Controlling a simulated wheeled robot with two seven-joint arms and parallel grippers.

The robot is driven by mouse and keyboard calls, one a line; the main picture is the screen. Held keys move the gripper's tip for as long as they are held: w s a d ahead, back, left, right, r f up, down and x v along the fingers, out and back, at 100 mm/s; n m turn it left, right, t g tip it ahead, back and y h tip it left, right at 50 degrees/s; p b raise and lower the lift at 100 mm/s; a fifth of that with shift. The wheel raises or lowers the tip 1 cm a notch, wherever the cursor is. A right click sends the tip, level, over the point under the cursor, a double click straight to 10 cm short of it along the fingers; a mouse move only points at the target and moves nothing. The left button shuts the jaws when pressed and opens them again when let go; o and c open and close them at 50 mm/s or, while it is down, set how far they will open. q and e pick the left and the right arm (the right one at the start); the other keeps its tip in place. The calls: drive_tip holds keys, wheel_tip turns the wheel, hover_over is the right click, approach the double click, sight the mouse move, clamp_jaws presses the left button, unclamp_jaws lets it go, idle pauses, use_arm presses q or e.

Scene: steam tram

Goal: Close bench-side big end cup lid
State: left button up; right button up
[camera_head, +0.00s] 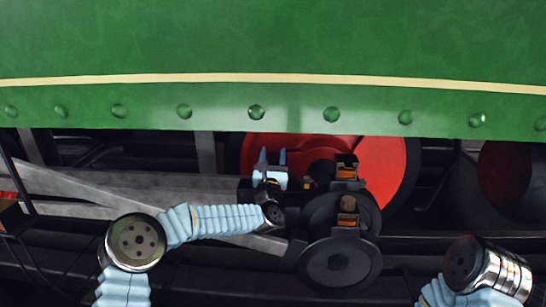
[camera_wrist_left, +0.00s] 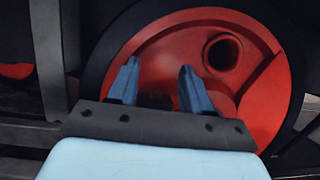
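My left gripper (camera_head: 272,158) points up in front of the red wheel, left of the rods' big ends. In the left wrist view its two blue fingers (camera_wrist_left: 159,72) stand apart with the red wheel behind them, and nothing is clearly held. Two small brass-coloured cups sit on the dark rod ends to the right of the gripper. The upper cup (camera_head: 347,169) has a dark top; the lower cup (camera_head: 347,213) has a rounded brown top. I cannot tell which is the bench-side one, or how its lid stands. The gripper touches neither. My right gripper is out of view.
The green riveted side sheet (camera_head: 300,45) hangs above the work area. The red wheel (camera_head: 385,165) stands behind; it fills the left wrist view (camera_wrist_left: 255,75). A grey rod (camera_head: 90,183) runs in from the left. A round dark disc (camera_head: 340,262) is below the cups.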

use_arm(q)
drive_tip(key=s+f, duration=0.1)
drive_tip(key=s, duration=1.3)
drive_tip(key=shift+s+a+p, duration=0.15)
drive_tip(key=shift+s+p, duration=0.15)
drive_tip(key=shift+s, duration=0.1)
drive_tip(key=shift+f, duration=0.1)
